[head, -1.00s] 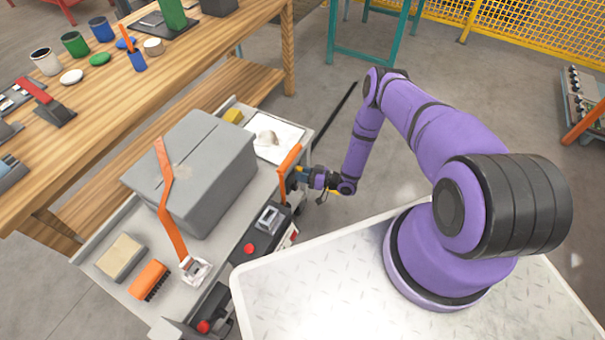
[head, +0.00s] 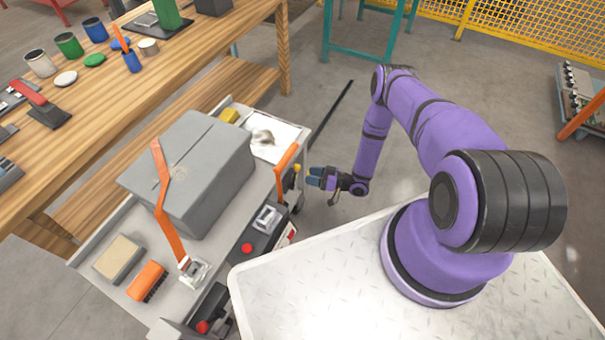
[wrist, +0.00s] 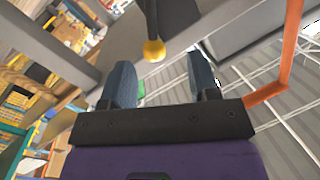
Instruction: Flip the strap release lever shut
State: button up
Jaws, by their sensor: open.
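A dark lever with a yellow ball knob (head: 297,168), apparently the release lever, shows at the right side of the grey cart. In the wrist view the knob (wrist: 153,51) hangs beyond and between my fingertips, with its dark shaft running up. My gripper (head: 313,177) is open and empty, with blue-grey fingers, just right of the knob and apart from it. The fingers also show in the wrist view (wrist: 160,80). An orange strap (head: 162,195) crosses a grey box (head: 205,165) and ends at a metal buckle (head: 193,271).
A cart (head: 118,228) carries a sponge-like block (head: 118,257) and an orange brush (head: 147,281). A wooden bench (head: 150,85) is behind. Open floor (head: 335,135) lies beyond my gripper.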

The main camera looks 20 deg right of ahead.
jog(key=shift+v, duration=2.65)
